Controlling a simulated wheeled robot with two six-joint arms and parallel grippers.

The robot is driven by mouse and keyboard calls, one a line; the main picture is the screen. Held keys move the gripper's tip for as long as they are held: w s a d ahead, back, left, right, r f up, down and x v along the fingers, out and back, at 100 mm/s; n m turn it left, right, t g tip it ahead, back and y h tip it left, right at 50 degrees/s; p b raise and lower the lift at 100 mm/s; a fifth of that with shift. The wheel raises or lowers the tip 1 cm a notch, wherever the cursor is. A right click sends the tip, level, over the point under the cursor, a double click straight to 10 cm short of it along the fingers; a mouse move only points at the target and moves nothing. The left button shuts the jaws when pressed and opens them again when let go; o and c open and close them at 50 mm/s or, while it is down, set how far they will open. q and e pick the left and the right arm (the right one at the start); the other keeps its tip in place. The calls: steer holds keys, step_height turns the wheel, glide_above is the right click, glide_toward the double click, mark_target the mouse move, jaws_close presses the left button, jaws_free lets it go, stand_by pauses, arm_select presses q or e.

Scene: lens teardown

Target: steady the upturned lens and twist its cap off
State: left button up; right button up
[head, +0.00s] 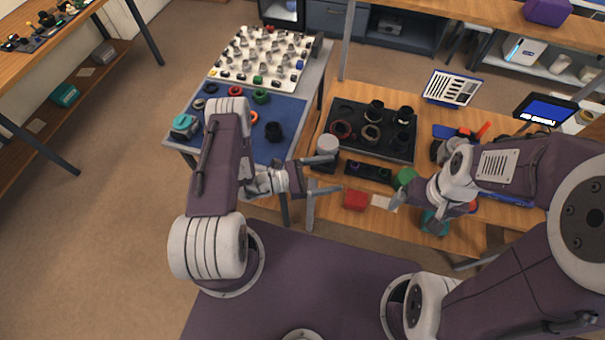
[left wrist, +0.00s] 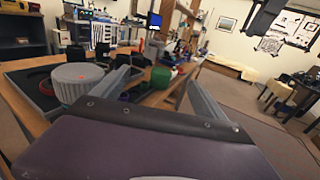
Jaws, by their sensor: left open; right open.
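The upturned lens, a dark upright cylinder with a light grey ribbed cap (head: 327,145) on top, stands near the front left of the wooden bench. In the left wrist view the cap (left wrist: 78,78) is large and lies left of the fingers. My left gripper (head: 328,176) is open and empty at the bench's front edge, just in front of the lens. Its two fingers spread wide in the left wrist view (left wrist: 160,95), with the lens outside them. My right gripper (head: 398,197) is open, further right over the bench front, apart from the lens. Its fingers are partly hidden.
A dark tray (head: 345,112) with several lens parts lies behind the lens. A green round piece (head: 404,177) and a red box (head: 355,200) are near the right gripper. A blue mat (head: 215,103) with rings covers the left table. Tools clutter the bench's right.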

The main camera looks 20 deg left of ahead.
mark_target(326, 153)
arm_select(q)
steer(key=w+a+f+n+t+y, duration=0.2)
steer(key=a+f+n+t+y, duration=0.5)
steer(key=a+f+t, duration=0.15)
steer(key=shift+g, duration=0.35)
steer(key=x, duration=1.1)
steer(key=shift+w, duration=0.4)
